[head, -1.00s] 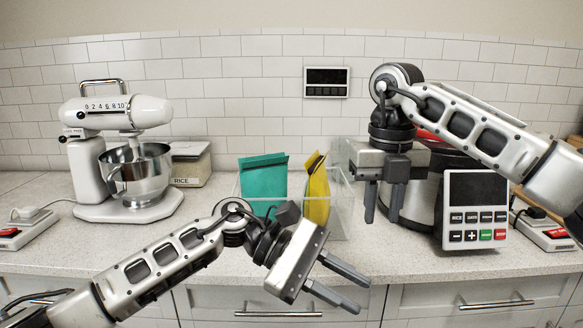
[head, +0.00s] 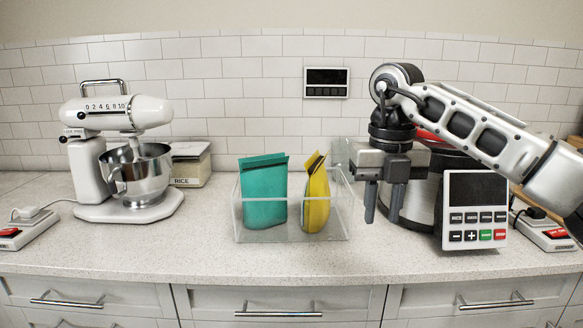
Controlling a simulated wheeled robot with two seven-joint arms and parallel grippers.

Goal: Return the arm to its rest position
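My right gripper (head: 383,203) hangs above the counter in the head view, fingers pointing down, in front of the rice cooker at right. Its two fingers are apart with nothing between them. My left gripper and arm are out of view. A clear bin (head: 243,226) on the counter holds a teal bag (head: 263,188) and a yellow bag (head: 317,200), both upright. The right gripper is to the right of the bin, apart from the yellow bag.
A white stand mixer (head: 125,180) with a steel bowl and a rice container (head: 190,166) stand at left. The rice cooker (head: 473,210) is partly hidden by my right arm. Power strips (head: 545,232) lie at both ends. The front counter is clear.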

